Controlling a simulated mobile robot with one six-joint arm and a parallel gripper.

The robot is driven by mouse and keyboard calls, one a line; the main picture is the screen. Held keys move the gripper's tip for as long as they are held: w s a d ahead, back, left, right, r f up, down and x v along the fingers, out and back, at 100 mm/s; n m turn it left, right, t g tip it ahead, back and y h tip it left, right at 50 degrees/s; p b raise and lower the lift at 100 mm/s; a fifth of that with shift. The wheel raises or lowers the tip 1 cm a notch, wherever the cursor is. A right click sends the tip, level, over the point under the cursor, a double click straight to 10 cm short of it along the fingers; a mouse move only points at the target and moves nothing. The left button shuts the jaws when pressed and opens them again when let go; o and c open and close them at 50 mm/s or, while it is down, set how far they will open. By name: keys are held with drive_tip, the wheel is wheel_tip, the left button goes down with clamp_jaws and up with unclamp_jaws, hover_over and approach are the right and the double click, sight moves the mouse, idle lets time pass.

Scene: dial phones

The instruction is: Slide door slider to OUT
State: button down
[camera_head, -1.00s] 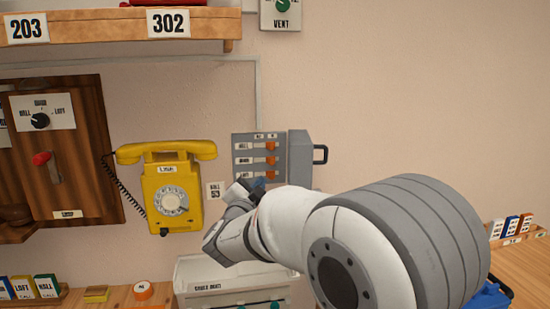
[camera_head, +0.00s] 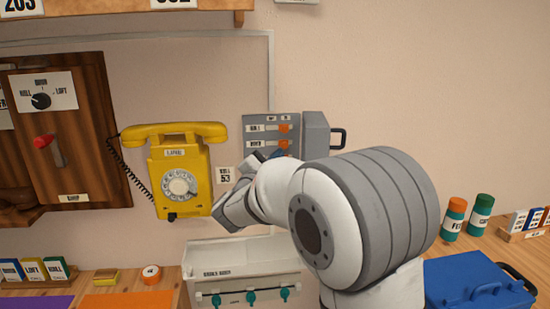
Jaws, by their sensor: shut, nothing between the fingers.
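A grey slider panel (camera_head: 259,118) is on the wall right of the yellow phone. Two rows with orange slider knobs show, an upper knob (camera_head: 284,128) and a lower knob (camera_head: 283,145), both toward the right of their slots. The row labels are too small to read surely, so I cannot tell which is the door slider. The panel's lower part is hidden behind my arm. My gripper (camera_head: 264,157) is shut and empty at the panel's lower edge, partly hidden by my wrist. I cannot tell whether it touches a knob.
The yellow dial phone (camera_head: 180,170) hangs left of my wrist. A grey box with a black handle (camera_head: 338,138) adjoins the panel's right side. A white unit with teal knobs (camera_head: 240,272) is below. A blue case (camera_head: 470,290) and two cylinders (camera_head: 454,218) stand at right.

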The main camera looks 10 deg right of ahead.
sight(287, 145)
drive_tip(key=x, duration=0.6)
drive_tip(key=shift+w+d+p, duration=0.2)
drive_tip(key=shift+w+p, duration=0.1)
drive_tip(key=shift+p, duration=0.1)
